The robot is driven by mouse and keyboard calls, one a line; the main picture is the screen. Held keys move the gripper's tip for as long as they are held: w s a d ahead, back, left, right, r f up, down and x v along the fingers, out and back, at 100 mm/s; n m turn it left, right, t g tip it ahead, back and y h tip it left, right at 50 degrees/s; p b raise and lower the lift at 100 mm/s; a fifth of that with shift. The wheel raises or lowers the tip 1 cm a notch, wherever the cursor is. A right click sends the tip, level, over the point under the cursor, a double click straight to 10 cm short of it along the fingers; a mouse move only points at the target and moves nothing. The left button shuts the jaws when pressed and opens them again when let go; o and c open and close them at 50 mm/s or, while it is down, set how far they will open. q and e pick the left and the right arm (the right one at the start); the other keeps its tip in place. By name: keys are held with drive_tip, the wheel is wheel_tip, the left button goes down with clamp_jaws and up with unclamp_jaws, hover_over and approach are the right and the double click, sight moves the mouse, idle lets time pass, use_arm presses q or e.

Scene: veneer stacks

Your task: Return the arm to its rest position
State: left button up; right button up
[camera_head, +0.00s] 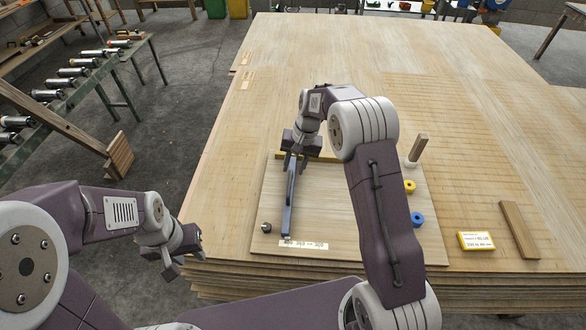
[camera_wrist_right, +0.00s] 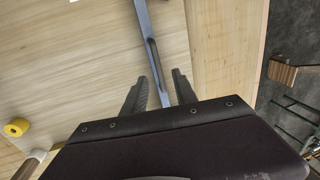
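My right gripper (camera_head: 291,160) is over the left part of a pale square board (camera_head: 338,222) on the veneer stack. Its two fingers (camera_wrist_right: 159,90) stand apart on either side of a long blue-grey bar (camera_head: 288,204). The bar also shows in the right wrist view (camera_wrist_right: 152,40), running between the fingers with a gap visible on each side. Its lower end lies near a printed label (camera_head: 303,245). My left gripper (camera_head: 186,264) is beside the front left corner of the stack, with its fingertips apart and nothing between them.
A yellow box (camera_head: 476,240) and a wooden strip (camera_head: 519,229) lie to the right. The stack's far part (camera_head: 340,50) is clear.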

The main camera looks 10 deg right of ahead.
drive_tip(key=s+d+r+t+p, duration=0.1)
drive_tip(key=s+r+p, duration=0.4)
drive_tip(key=r, duration=0.7)
drive_tip(key=s+d+f+n+h, duration=0.1)
drive_tip(key=s+d, duration=0.1)
drive_tip(key=s, duration=0.7)
drive_tip(key=s+d+f+n+h+p, duration=0.1)
drive_tip(key=s+d+f+n, duration=0.1)
drive_tip(key=s, duration=0.8)
drive_tip(key=shift+f, duration=0.3)
